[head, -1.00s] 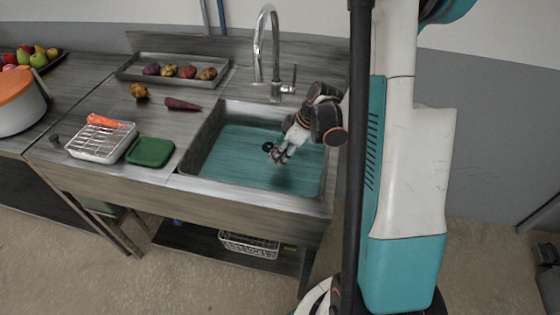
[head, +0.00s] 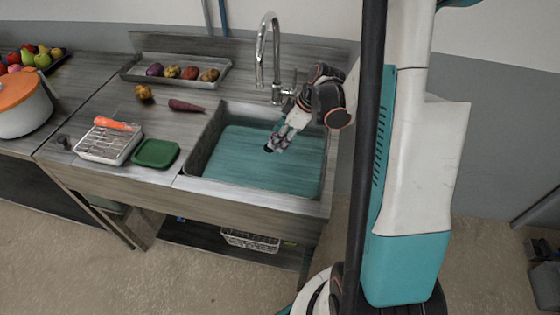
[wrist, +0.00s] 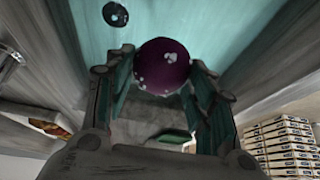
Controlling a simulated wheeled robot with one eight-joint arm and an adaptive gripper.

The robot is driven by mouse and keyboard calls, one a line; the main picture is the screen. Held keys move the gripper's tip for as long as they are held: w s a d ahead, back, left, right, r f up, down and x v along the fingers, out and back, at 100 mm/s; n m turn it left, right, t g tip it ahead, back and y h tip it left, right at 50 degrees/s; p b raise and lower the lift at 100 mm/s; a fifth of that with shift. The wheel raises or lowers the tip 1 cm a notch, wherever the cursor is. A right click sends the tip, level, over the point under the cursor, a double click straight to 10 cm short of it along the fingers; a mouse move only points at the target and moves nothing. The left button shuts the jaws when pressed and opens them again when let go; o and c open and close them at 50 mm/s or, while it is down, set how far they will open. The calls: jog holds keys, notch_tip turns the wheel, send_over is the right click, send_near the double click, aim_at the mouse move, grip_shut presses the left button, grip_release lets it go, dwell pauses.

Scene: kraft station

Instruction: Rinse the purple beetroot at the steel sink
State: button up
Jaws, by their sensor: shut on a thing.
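The purple beetroot (wrist: 163,66) shows in the wrist view between the fingers of my gripper (wrist: 160,85), with white specks or drops on its skin. My gripper is shut on it. In the head view my gripper (head: 272,147) is above the steel sink (head: 212,143), in front of the tap (head: 262,50). The beetroot is small and hard to make out there. The sink's basin looks teal inside. A round dark fitting (wrist: 115,14) shows at the top of the wrist view. I cannot tell whether water is running.

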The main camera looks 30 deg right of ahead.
jog(key=shift+r+p, duration=1.55)
jog(key=shift+r, duration=1)
jog(key=shift+r+p, duration=1.3)
jog(key=shift+r, duration=0.75)
jog(key=shift+f, duration=0.1)
